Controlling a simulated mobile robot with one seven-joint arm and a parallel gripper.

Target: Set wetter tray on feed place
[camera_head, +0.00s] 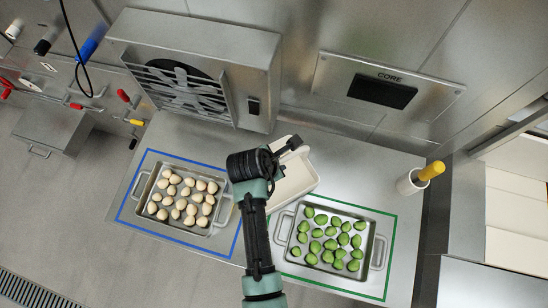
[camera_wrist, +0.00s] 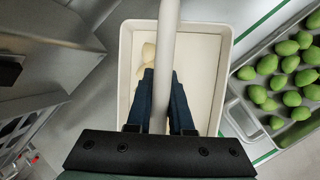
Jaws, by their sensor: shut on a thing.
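A metal tray (camera_head: 215,231) of pale round filled pasta lies inside a blue outline (camera_head: 120,215) on the left of the counter. A metal tray (camera_head: 285,238) of green pasta lies inside a green outline (camera_head: 392,245) on the right; it also shows in the wrist view (camera_wrist: 240,122). I cannot tell from the surfaces which is wetter. My gripper (camera_head: 285,148) is over a cream bin (camera_head: 300,182) between the trays. In the wrist view its dark fingers (camera_wrist: 163,85) are shut on a pale grey bar (camera_wrist: 168,40) crossing above the bin (camera_wrist: 125,75). A pale piece (camera_wrist: 148,55) lies in the bin.
A metal machine (camera_head: 205,50) with a round fan-like grille stands behind the left tray. A white cup (camera_head: 408,184) with a yellow-handled tool (camera_head: 431,171) stands at the back right. A wall panel reads CORE (camera_head: 385,91). Both trays have side handles.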

